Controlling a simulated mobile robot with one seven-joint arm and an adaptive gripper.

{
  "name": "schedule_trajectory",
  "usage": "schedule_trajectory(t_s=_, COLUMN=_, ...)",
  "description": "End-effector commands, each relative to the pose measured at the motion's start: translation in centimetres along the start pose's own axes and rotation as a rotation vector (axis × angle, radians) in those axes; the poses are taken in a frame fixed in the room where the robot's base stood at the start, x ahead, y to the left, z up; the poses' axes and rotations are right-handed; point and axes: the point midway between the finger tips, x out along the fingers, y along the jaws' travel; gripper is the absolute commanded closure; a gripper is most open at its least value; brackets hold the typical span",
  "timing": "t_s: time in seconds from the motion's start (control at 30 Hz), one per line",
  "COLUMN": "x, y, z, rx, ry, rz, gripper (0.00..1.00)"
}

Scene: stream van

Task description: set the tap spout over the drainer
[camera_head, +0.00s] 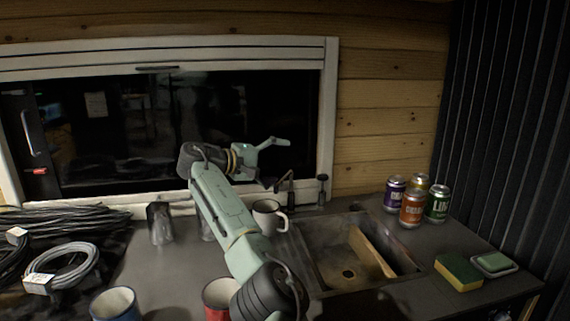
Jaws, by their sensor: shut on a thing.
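The dark tap (291,196) stands at the back left of the sink (312,273). Its short spout (281,184) points left, toward the white mug and away from the basin. My gripper (277,164) is at the spout, shut on it, though the contact is small and dim in this view. One finger reaches right above the tap and the other hangs down by the spout's tip. A tan board (371,251) leans or lies across the right part of the sink, left of its right rim. I cannot tell which part is the drainer.
A white mug (267,217) stands just below the spout. A dark knob-topped fitting (322,190) is right of the tap. Several cans (411,209), a sponge (458,273) and a soap dish (494,264) stand right of the sink. Cables (62,267) and mugs (116,304) are at left.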

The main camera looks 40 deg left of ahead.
Motion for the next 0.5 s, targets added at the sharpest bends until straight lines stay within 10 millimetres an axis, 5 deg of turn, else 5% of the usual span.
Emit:
schedule_trajectory(t_s=0.03, x=-1.4, y=2.3, z=-0.2, rx=0.019, ry=0.014, rz=0.031, gripper=0.38)
schedule_trajectory(t_s=0.2, x=-2.6, y=2.1, z=-0.4, rx=0.019, ry=0.016, rz=0.031, gripper=0.40)
schedule_trajectory(t_s=0.3, x=-3.2, y=2.0, z=-0.4, rx=0.020, ry=0.013, rz=0.030, gripper=0.69)
schedule_trajectory(t_s=0.5, x=-4.3, y=1.4, z=-0.6, rx=0.017, ry=0.009, rz=0.024, gripper=0.69)
